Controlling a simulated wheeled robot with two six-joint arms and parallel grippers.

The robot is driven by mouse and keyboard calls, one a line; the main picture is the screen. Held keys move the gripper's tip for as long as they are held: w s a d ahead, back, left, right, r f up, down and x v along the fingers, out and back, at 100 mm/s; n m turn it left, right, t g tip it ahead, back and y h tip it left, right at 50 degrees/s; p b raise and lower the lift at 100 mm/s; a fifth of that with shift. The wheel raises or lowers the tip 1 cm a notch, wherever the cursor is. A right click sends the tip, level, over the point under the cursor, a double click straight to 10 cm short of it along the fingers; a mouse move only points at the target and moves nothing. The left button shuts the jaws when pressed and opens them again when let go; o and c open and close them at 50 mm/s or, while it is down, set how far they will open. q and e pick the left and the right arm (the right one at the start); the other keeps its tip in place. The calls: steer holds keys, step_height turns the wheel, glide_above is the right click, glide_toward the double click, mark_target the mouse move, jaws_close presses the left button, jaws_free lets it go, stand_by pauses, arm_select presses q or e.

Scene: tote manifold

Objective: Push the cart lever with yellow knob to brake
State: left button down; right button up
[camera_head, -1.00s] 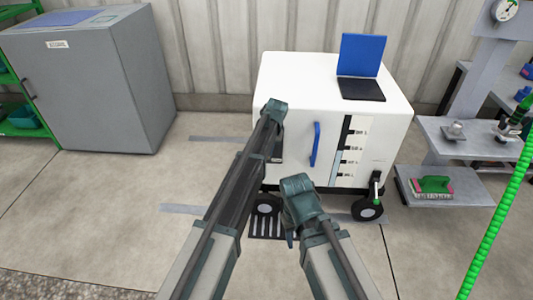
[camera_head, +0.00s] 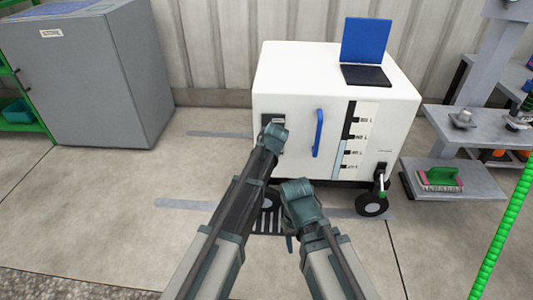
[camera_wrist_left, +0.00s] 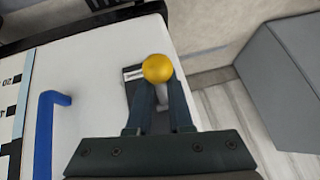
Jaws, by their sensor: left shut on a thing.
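The white cart (camera_head: 290,100) stands against the wall, with a dark lever plate (camera_head: 267,117) at the left of its front. In the left wrist view, the yellow knob (camera_wrist_left: 158,68) tops the lever (camera_wrist_left: 161,95) in front of the labelled plate (camera_wrist_left: 132,74). My left gripper (camera_wrist_left: 158,98) is shut on the lever just below the knob. In the head view my left wrist (camera_head: 275,137) hides the knob and fingers. My right wrist (camera_head: 300,197) is in front of the cart's lower front; its fingers cannot be made out clearly.
A blue handle (camera_head: 318,132) is right of the lever, also in the left wrist view (camera_wrist_left: 45,125). The cart has casters (camera_head: 371,204). A laptop (camera_head: 365,75) is on top. A grey cabinet (camera_head: 110,80) stands left, shelves (camera_head: 470,125) right. Floor left of the cart is clear.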

arm_select(q)
steer(key=shift+s+a+f, duration=0.1)
steer(key=shift+s, duration=0.3)
steer(key=c, duration=0.8)
jaws_free()
steer(key=shift+c, duration=0.2)
steer(key=shift+w, duration=0.1)
steer(key=shift+r, duration=0.2)
steer(key=shift+s+r+p, duration=0.3)
steer(key=shift+r+p, duration=0.2)
steer(key=shift+p, duration=0.1)
steer(key=p+v, duration=0.9)
steer(key=v, duration=0.3)
steer(key=shift+s+r+p, duration=0.2)
steer(key=shift+p, duration=0.2)
